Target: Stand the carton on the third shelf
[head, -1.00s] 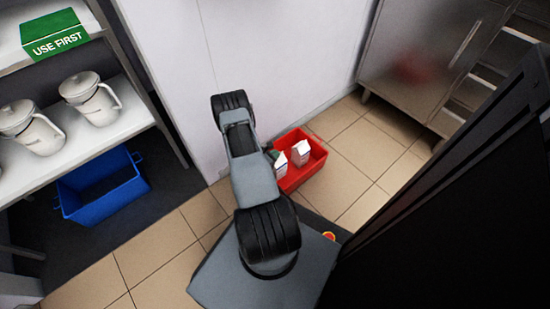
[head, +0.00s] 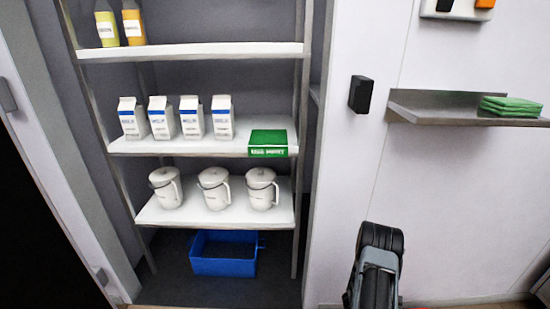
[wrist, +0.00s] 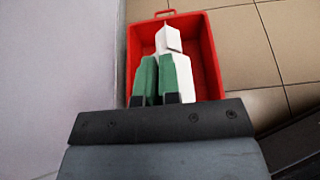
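In the wrist view a white gable-topped carton (wrist: 169,41) stands in the red crate (wrist: 209,55). My gripper (wrist: 160,65) reaches over the crate in front of the carton. Its two green fingers are close together with a narrow gap, and they hide part of the carton. I cannot tell whether anything is between them. In the head view the rack has a top shelf (head: 210,50) with two bottles, a shelf (head: 190,147) with a row of several white-and-blue cartons (head: 178,118), and a lower shelf (head: 225,214) with three white jugs (head: 214,188).
A green box (head: 268,143) sits at the right end of the carton row, at the shelf's front. A blue crate (head: 223,253) is below the jugs. A steel wall shelf (head: 440,112) holds folded green cloths (head: 510,106). A wall stands close left of the red crate.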

